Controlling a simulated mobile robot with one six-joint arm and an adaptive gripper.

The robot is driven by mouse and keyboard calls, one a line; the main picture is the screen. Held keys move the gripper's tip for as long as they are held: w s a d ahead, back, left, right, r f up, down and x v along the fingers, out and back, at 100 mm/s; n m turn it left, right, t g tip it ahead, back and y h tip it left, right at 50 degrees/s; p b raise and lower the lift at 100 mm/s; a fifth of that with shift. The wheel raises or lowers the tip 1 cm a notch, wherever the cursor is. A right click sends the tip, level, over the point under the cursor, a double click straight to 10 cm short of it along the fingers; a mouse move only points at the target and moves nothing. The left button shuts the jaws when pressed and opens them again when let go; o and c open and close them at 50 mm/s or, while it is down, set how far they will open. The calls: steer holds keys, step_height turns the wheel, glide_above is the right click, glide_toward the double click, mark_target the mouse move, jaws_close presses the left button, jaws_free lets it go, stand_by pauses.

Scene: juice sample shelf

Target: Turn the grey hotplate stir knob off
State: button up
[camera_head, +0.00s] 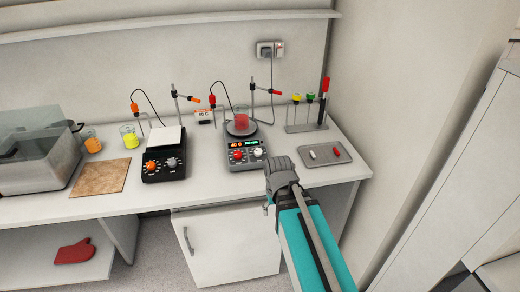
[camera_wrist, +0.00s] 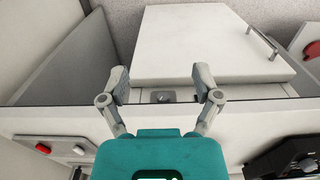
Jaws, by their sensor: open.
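The grey hotplate (camera_head: 233,162) stands on the bench in the head view, with a beaker of red liquid (camera_head: 241,118) on its round plate. Its front has an orange and a green display, a red knob (camera_head: 238,155) at left and a white knob (camera_head: 258,152) at right. Which is the stir knob cannot be read. My gripper (camera_head: 279,163) is just right of and in front of the hotplate, apart from the knobs. In the wrist view my gripper (camera_wrist: 163,88) is open with nothing between its fingers; the grey hotplate is not visible there.
A black hotplate (camera_head: 164,165) stands left of the grey one. A grey tray (camera_head: 326,154) with small bars lies at right, below a tube rack (camera_head: 306,128). A wire and stand rise behind the beaker. A white cabinet (camera_head: 226,246) sits under the bench.

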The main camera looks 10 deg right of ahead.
step_height(320, 180, up, 18)
steer(key=p, duration=1.7)
glide_above(259, 152)
steer(key=shift+w+a+f+n, duration=0.1)
steer(key=shift+a+f+n, duration=0.05)
steer(key=shift+a+n, duration=0.2)
steer(key=shift+f, duration=0.2)
steer(key=f+b, duration=0.6)
steer(key=b, duration=0.1)
steer(key=f+b, duration=0.6)
steer(key=f, duration=0.1)
steer(key=shift+d+f+b, duration=0.2)
steer(key=shift+f+b, duration=0.05)
steer(key=shift+b, duration=0.15)
steer(key=shift+d, duration=0.1)
jaws_close()
